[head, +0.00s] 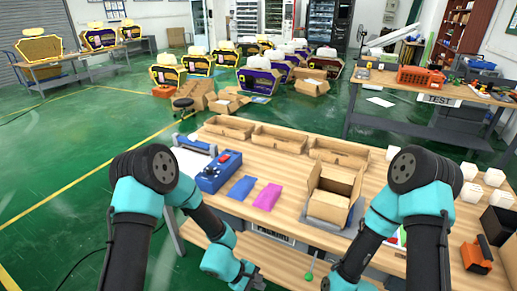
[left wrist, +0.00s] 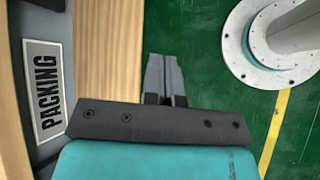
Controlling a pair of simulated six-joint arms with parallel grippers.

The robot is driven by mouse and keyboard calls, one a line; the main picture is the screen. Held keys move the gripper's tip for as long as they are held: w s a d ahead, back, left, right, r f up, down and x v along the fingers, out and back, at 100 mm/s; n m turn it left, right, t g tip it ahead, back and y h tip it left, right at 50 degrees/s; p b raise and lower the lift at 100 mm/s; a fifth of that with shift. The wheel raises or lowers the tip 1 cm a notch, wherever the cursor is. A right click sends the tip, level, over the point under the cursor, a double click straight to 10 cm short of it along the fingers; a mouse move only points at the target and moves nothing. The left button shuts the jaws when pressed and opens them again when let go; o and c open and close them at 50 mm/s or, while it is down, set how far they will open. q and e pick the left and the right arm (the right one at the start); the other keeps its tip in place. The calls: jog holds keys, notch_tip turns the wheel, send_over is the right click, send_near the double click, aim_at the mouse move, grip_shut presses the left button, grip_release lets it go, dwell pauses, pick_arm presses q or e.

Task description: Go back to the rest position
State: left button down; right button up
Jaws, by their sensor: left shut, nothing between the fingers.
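My left gripper (head: 254,277) hangs low in front of the packing table (head: 290,222), below the tabletop's front edge. In the left wrist view its fingers (left wrist: 165,78) are closed together with nothing between them. The table's "PACKING" label (left wrist: 46,90) shows to the left there, with green floor to the right. My right arm (head: 385,215) reaches down to the bottom edge of the head view. Its gripper is out of view.
An open cardboard box (head: 333,190) stands on the table, near a blue device (head: 216,172), a blue card (head: 241,188) and a magenta card (head: 268,196). White cubes (head: 469,192) and an orange tool (head: 477,254) are at right. Green floor (head: 60,220) is clear at left.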

pick_arm(q)
jog(key=s+a+f+m+y, duration=0.1)
jog(key=s+a+m, duration=0.1)
jog(key=a, duration=0.5)
jog(key=s+a+f+m+t+y, duration=0.1)
jog(key=s+a+f+m+y, duration=0.1)
jog(key=a, duration=0.6)
jog(key=s+a+f+m+y, duration=0.2)
jog(key=s+a+m, duration=0.2)
jog(key=a, duration=0.4)
jog(key=shift+s+f+t, duration=0.15)
jog(key=shift+f+t, duration=0.1)
jog(key=shift+t, duration=0.05)
pick_arm(e)
jog(key=shift+c, duration=0.3)
